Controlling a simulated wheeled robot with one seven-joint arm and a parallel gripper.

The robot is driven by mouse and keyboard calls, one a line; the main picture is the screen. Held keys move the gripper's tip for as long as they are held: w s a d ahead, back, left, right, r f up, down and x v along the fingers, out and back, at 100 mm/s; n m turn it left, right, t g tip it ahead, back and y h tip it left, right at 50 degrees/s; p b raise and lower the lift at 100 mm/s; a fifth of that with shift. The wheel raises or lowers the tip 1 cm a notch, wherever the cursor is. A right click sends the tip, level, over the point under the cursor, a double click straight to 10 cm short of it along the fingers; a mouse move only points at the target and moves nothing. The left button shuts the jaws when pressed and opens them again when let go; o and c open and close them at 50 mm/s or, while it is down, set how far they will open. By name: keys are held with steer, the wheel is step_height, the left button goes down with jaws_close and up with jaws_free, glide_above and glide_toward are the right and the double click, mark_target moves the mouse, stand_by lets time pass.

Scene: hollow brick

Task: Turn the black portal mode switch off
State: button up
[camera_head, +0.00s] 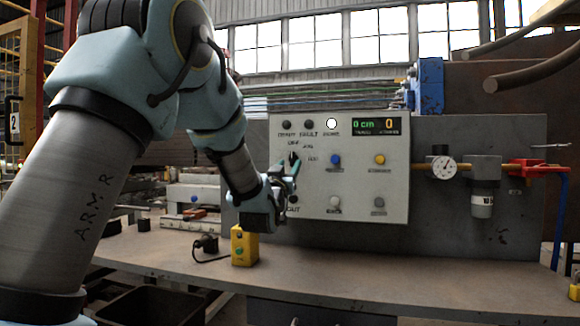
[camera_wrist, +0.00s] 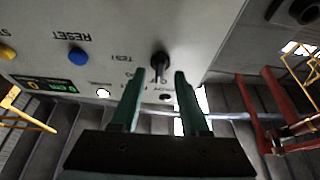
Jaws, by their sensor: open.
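The black portal mode switch (camera_wrist: 159,62) is a knob on the light grey control panel (camera_head: 345,190). In the wrist view it appears between my two finger tips, with a gap on each side, and its pointer extends down the picture. My gripper (camera_wrist: 159,76) is open with green fingers. In the head view my gripper (camera_head: 291,168) is at the panel's left edge, and its fingers partly hide the switch (camera_head: 294,157). Labels including OFF, JOG and TEST surround the switch. I cannot tell which one the pointer marks.
The panel also has a blue button (camera_head: 335,160), a yellow button (camera_head: 380,160), a lit white lamp (camera_head: 331,124) and a digital display (camera_head: 377,125). A yellow button box (camera_head: 244,246) stands on the bench (camera_head: 380,265) below my gripper. A pressure gauge (camera_head: 444,168) is right of the panel.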

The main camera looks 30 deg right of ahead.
steer(key=b+v, duration=0.1)
steer(key=v, duration=0.8)
